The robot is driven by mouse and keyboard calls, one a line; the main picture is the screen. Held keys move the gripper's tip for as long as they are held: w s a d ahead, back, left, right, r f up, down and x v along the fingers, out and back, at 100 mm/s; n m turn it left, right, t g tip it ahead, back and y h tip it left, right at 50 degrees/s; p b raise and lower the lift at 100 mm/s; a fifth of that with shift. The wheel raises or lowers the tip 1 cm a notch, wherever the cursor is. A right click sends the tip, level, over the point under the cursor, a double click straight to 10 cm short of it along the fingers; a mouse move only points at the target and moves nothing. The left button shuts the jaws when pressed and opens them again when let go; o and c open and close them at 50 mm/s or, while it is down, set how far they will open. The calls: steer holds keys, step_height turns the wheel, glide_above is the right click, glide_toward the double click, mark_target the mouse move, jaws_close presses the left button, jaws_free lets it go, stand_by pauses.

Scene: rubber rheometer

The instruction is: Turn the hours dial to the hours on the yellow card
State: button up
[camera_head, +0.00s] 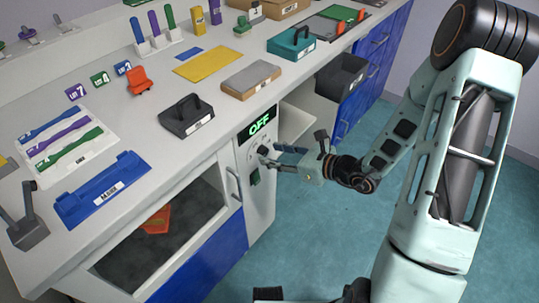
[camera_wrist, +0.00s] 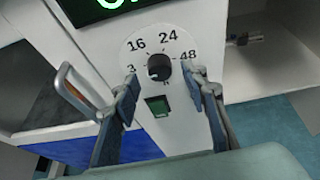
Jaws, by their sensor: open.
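The hours dial (camera_wrist: 159,66) is a dark round knob on a white scale in the wrist view. The scale shows 16, 24 and 48, with a partly hidden number at left. A pale mark on the knob faces lower left. My gripper (camera_wrist: 164,77) is open, its fingers on either side of the dial; I cannot tell whether they touch it. In the head view my gripper (camera_head: 267,157) is at the white panel, hiding most of the dial. A flat yellow sheet (camera_head: 208,63) lies on the counter; no writing on it is legible, and I cannot tell if it is the card.
A green display (camera_head: 260,124) reads OFF above the dial. A green switch (camera_wrist: 158,106) sits below it. A metal handle (camera_wrist: 80,91) juts out left of my fingers. The floor at right is clear.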

steer(key=shift+x, duration=1.05)
jaws_close()
